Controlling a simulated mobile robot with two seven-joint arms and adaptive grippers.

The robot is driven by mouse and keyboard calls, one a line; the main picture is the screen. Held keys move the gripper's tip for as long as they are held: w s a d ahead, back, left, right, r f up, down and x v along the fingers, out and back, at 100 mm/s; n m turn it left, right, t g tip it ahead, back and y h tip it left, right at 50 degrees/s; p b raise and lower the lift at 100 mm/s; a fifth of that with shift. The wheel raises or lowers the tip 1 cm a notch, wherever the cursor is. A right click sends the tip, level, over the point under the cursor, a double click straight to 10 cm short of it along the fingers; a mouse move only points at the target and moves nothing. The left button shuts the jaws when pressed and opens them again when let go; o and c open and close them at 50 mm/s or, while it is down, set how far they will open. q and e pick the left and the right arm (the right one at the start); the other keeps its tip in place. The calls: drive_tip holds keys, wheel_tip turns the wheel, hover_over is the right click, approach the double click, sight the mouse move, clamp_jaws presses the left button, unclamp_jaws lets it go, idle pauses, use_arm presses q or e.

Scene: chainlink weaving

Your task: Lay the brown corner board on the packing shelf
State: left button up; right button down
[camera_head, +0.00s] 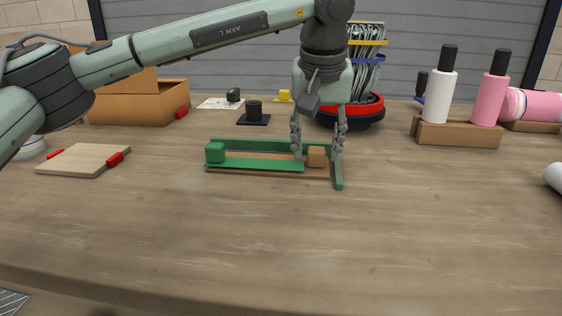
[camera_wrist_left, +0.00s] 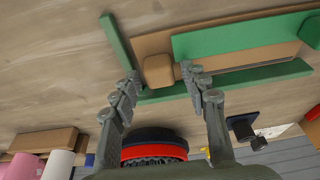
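The brown board (camera_head: 318,172) lies low on the table, with a brown block (camera_head: 316,160) at its right end. A green strip (camera_head: 262,164) with a green block (camera_head: 214,152) at its left end lies over much of it. Green rails (camera_head: 338,178) run along its back and right side. My left gripper (camera_head: 317,151) points down over the brown block, open, with one finger on each side. In the left wrist view the brown block (camera_wrist_left: 158,70) sits between the fingertips with gaps showing. I cannot tell which thing is the packing shelf. My right gripper is out of view.
A red and black round base (camera_head: 352,112) with a rack stands just behind the gripper. A wooden stand with white and pink bottles (camera_head: 458,133) is at the right, an orange-brown box (camera_head: 140,108) at the back left. The front of the table is clear.

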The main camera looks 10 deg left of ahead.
use_arm(q)
clamp_jaws()
